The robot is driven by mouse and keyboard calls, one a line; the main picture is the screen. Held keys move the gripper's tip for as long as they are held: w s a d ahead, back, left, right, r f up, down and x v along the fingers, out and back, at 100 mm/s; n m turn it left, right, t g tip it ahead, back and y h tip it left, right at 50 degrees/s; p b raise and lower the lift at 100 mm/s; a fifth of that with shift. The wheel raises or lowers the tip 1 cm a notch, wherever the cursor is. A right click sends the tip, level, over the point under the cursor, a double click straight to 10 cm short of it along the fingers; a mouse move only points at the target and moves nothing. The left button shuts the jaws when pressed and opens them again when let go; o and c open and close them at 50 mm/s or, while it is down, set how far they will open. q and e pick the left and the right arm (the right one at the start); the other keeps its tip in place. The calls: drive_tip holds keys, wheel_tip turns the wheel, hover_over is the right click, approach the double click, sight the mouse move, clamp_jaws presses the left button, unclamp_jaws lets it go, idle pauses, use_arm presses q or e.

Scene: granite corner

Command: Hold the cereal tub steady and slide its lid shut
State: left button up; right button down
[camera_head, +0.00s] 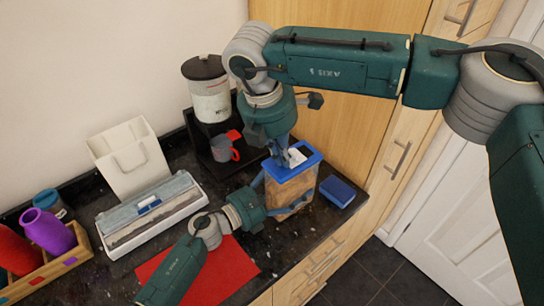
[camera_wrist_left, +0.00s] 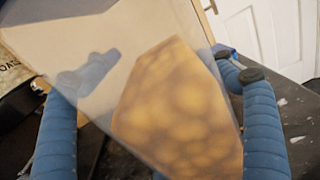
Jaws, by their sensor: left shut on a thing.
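The cereal tub (camera_head: 288,190) stands upright near the counter's front edge, with clear walls and tan contents. Its blue lid (camera_head: 311,161) has a dark opening and a pale sliding piece (camera_head: 297,158) beside it. My left gripper (camera_head: 283,197) is shut on the tub from the left, one blue finger along its front. In the left wrist view the tub (camera_wrist_left: 175,110) fills the space between the two blue fingers of my left gripper (camera_wrist_left: 160,120). My right gripper (camera_head: 284,158) points down from above at the lid's left part; its fingertips are small and partly hidden, so their opening is unclear.
A blue block (camera_head: 338,190) lies right of the tub. A white box (camera_head: 150,212), a red mat (camera_head: 235,268) and a wooden tray (camera_head: 84,246) with bottles are left.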

sight(295, 153)
drive_tip(key=shift+w+d, duration=0.1)
drive_tip(key=shift+w+d, duration=1.5)
drive_tip(key=shift+d, duration=0.15)
drive_tip(key=shift+a, duration=0.15)
drive_tip(key=shift+s+a, duration=0.15)
drive_tip(key=shift+s, duration=0.1)
drive_tip(key=s+a, duration=0.1)
drive_tip(key=s+a+r, duration=0.1)
drive_tip(key=shift+s+a+r, duration=0.15)
drive_tip(key=shift+a, duration=0.25)
drive_tip(key=v, duration=0.8)
drive_tip(key=shift+r, duration=0.35)
drive_tip(key=shift+s, duration=0.15)
